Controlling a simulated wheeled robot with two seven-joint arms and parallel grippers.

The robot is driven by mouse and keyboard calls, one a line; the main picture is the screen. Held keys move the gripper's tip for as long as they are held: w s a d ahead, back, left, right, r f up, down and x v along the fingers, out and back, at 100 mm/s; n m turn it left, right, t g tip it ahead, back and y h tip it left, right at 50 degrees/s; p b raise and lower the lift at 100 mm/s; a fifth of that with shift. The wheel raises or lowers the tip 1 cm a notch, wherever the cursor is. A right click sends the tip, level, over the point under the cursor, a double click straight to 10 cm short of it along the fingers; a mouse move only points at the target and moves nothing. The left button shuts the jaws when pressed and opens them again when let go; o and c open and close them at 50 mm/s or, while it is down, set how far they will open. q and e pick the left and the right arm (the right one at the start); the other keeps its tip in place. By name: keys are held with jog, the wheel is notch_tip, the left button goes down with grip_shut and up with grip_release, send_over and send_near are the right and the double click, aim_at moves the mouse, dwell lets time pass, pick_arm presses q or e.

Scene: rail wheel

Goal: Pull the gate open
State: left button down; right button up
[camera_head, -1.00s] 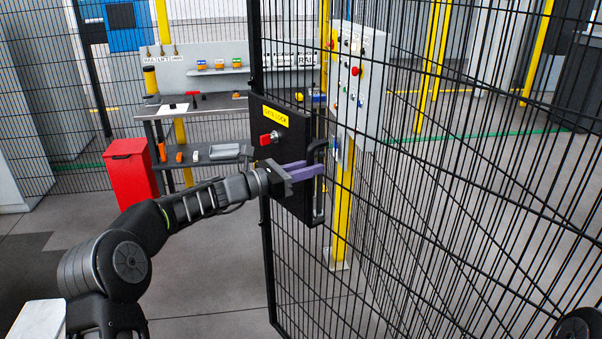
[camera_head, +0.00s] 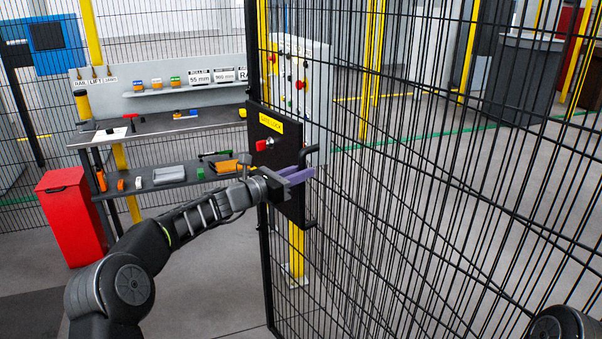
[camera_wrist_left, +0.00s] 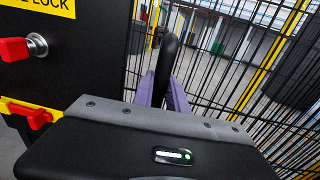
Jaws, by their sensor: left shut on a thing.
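The gate (camera_head: 268,290) is a black mesh panel that fills the middle and right of the head view. Its lock box (camera_head: 290,207) carries a yellow "GATE LOCK" label and a red key (camera_head: 264,144). A black upright handle (camera_head: 313,155) stands on the box's right side; it also shows in the left wrist view (camera_wrist_left: 166,62). My left gripper (camera_head: 298,175) has its purple fingers shut on the handle, one on each side of it in the wrist view (camera_wrist_left: 162,92). My right gripper is out of view.
A workbench (camera_head: 160,127) with small parts and a red bin (camera_head: 72,215) stand beyond the gate's left edge. A grey control panel (camera_head: 312,90) on a yellow post shows through the mesh. Bare floor (camera_head: 190,280) lies left of the gate's edge.

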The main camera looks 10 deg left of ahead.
pick_arm(q)
jog(key=c, duration=1.3)
grip_release()
jog(key=b+v, duration=0.3)
jog(key=v, duration=0.5)
